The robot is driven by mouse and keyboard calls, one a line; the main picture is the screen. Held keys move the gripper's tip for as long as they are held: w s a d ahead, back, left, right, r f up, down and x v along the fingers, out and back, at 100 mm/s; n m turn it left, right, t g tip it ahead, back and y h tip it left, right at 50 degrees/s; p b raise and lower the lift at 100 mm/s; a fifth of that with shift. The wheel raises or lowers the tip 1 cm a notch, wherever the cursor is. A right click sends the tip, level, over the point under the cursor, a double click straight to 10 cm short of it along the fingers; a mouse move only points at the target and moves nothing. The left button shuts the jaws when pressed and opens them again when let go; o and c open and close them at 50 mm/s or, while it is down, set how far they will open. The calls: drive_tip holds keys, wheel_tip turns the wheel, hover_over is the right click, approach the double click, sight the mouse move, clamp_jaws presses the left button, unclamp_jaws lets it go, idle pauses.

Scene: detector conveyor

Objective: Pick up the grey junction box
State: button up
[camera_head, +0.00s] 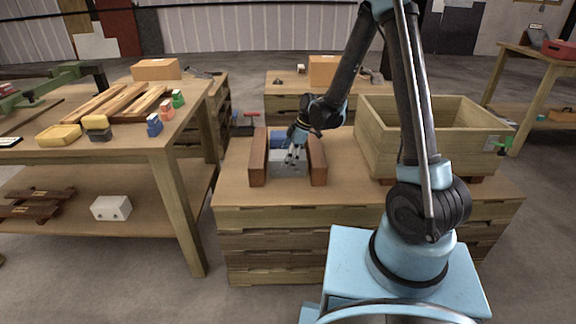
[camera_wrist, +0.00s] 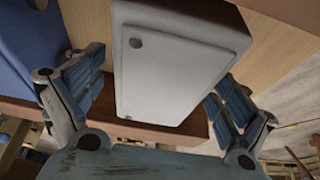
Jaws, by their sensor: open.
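The grey junction box (camera_head: 283,170) lies on the bench top between two reddish-brown wooden blocks, partly hidden by my gripper in the head view. In the wrist view the junction box (camera_wrist: 175,62) is a pale grey box with a flat lid and dark round screw spots at two corners. My gripper (camera_head: 292,158) is above it, pointing down. In the wrist view my gripper (camera_wrist: 155,82) has its fingers apart, one on each side of the box, with gaps showing. I cannot tell how far above the box the fingertips are.
The wooden blocks stand left (camera_head: 258,160) and right (camera_head: 317,160) of the box. A blue object (camera_head: 279,138) sits just behind it. A large wooden crate (camera_head: 385,145) stands to the right on the same bench. The bench front (camera_head: 235,190) is clear.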

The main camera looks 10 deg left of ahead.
drive_tip(key=c, duration=2.1)
drive_tip(key=shift+r, duration=0.1)
